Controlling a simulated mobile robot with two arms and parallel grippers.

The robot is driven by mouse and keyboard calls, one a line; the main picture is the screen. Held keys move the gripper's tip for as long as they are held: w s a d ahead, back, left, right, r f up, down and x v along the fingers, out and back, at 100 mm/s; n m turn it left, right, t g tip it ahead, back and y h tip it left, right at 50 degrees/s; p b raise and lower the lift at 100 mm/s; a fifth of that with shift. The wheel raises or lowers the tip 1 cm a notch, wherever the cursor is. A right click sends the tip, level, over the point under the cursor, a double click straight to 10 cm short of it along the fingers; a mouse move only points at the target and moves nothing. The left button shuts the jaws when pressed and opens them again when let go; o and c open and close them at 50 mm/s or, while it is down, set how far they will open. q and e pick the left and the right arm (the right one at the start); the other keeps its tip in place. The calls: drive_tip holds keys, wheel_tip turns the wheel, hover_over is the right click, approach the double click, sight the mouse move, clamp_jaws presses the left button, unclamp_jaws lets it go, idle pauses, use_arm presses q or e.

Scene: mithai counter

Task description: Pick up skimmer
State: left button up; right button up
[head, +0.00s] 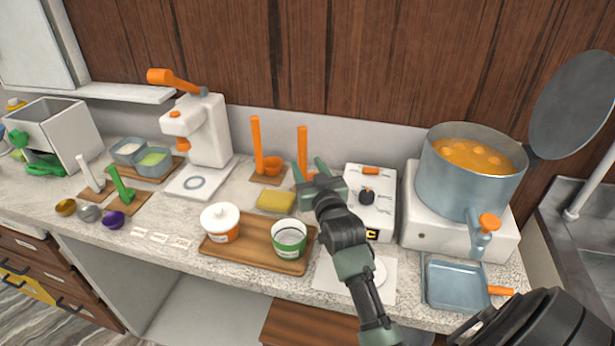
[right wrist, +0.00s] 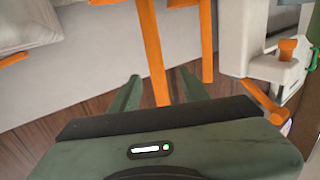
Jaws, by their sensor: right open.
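Two tall orange-handled utensils stand at the back of the counter. The right one (head: 303,143), which I take for the skimmer, has its lower end hidden behind my gripper. The left one (head: 255,135) stands on a small wooden base with an orange bowl shape beside it. My right gripper (head: 309,170) is open at the right utensil. In the right wrist view the skimmer's handle (right wrist: 152,45) runs between the two spread fingers (right wrist: 158,88), with gaps at both sides. The other handle (right wrist: 207,50) stands just outside the fingers. My left gripper is not in view.
A yellow sponge (head: 276,201) and a wooden tray (head: 255,254) with two tubs lie in front. A white control box (head: 374,190) stands close right of my gripper, then a large pot (head: 460,185). A white press (head: 205,130) stands left. The wall is close behind.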

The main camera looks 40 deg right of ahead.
sight(304, 153)
drive_tip(key=w, duration=0.1)
drive_tip(key=w+d+r+p, duration=0.1)
drive_tip(key=w, duration=0.1)
drive_tip(key=shift+d+r, duration=0.15)
drive_tip(key=shift+d, duration=0.05)
drive_tip(key=x, duration=0.1)
drive_tip(key=p+x, duration=0.1)
drive_tip(key=shift+w+d+f, duration=0.1)
drive_tip(key=shift+w+f, duration=0.1)
drive_tip(key=shift+w, duration=0.05)
drive_tip(key=shift+w+d+f, duration=0.1)
drive_tip(key=shift+w, duration=0.25)
drive_tip(key=c, duration=0.9)
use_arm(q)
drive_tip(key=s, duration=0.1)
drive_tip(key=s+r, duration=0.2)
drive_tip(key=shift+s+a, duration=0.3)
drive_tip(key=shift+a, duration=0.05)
use_arm(e)
clamp_jaws()
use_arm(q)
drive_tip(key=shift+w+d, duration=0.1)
